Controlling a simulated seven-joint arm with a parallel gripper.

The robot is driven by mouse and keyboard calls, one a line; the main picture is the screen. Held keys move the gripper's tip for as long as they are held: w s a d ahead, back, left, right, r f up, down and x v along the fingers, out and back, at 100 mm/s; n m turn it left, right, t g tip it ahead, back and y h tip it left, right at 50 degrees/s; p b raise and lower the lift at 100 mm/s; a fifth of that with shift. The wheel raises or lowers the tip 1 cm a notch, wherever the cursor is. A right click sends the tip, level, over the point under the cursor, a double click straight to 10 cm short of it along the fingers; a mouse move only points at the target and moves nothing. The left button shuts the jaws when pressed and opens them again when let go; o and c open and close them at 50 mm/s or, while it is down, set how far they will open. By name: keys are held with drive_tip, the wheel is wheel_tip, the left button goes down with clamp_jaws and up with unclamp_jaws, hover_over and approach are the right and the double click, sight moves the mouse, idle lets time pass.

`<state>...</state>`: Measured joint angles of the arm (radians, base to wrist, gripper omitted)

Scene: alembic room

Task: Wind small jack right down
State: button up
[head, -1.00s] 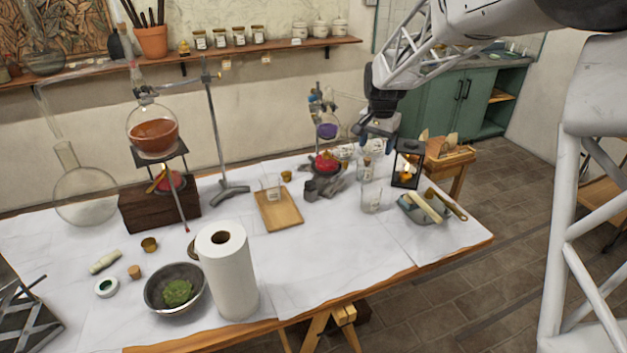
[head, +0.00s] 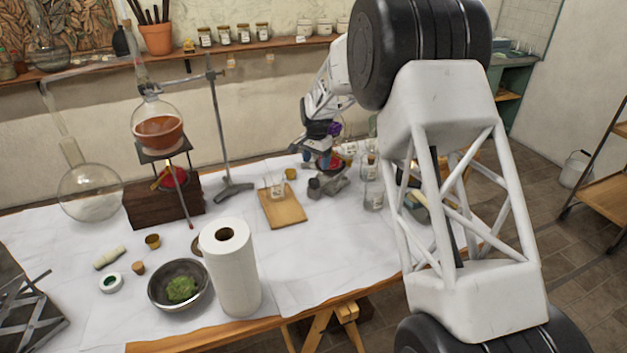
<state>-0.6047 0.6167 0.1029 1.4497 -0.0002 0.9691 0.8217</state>
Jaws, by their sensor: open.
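The small jack (head: 333,184) is a low grey metal stand toward the back of the white-covered table, right of the wooden board. A red, rounded burner-like thing (head: 335,163) sits at its top, partly covered by my gripper. My gripper (head: 317,162) is open, pointing down at the left and near side of the red thing, just above the jack. Whether its fingers touch anything cannot be told at this size. The purple flask above the jack is mostly hidden behind my gripper. The jack's knob or screw cannot be made out clearly.
A wooden board (head: 283,212) with a glass beaker (head: 274,186) stands left of the jack, near a metal stand rod (head: 217,130). Glassware (head: 373,194) stands close on the right. A paper roll (head: 230,275) stands in front. My arm hides the table's right end.

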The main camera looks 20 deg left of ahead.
sight(314, 180)
drive_tip(key=shift+a+f, duration=0.45)
drive_tip(key=shift+a, duration=0.1)
drive_tip(key=shift+f, duration=0.15)
drive_tip(key=shift+f, duration=3.75)
drive_tip(key=shift+c, duration=0.3)
drive_tip(key=c, duration=0.9)
drive_tip(key=shift+o, duration=0.2)
